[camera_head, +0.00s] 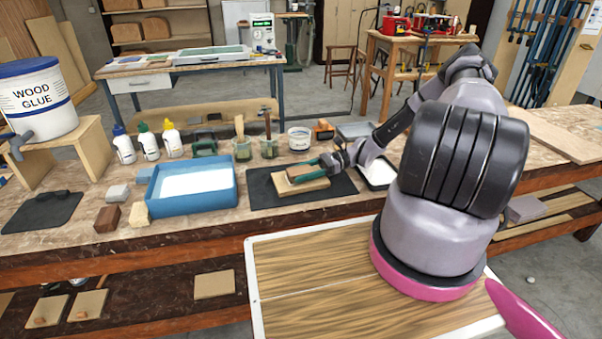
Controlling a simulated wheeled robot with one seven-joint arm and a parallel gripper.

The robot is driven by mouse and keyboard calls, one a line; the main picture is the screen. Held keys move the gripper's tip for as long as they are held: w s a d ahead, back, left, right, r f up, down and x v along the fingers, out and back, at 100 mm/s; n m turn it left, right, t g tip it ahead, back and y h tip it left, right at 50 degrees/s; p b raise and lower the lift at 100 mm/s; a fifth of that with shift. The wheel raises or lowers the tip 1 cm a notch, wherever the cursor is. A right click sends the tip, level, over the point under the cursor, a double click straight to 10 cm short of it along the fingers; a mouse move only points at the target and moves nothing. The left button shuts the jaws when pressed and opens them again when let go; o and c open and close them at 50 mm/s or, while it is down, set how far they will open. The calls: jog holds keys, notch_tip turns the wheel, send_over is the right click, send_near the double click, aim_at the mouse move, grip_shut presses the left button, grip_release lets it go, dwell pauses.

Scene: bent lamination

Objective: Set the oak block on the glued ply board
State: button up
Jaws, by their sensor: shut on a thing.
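The block is at the pale ply board (302,186), which lies on a black mat (262,190) on the workbench. The block appears directly over the board, very low; I cannot tell whether it touches it. The fingers cover part of the block and the board's far side. Glue on the board cannot be made out at this size.
A blue tub (190,203) with white contents stands left of the mat. A dark brown block (107,219) and a few small blocks sit farther left. Jars, brushes and bottles (173,139) line the back. A white-filled tray (379,174) is close on the right.

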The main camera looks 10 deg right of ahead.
jog(key=o, duration=1.5)
jog(key=shift+r, duration=3)
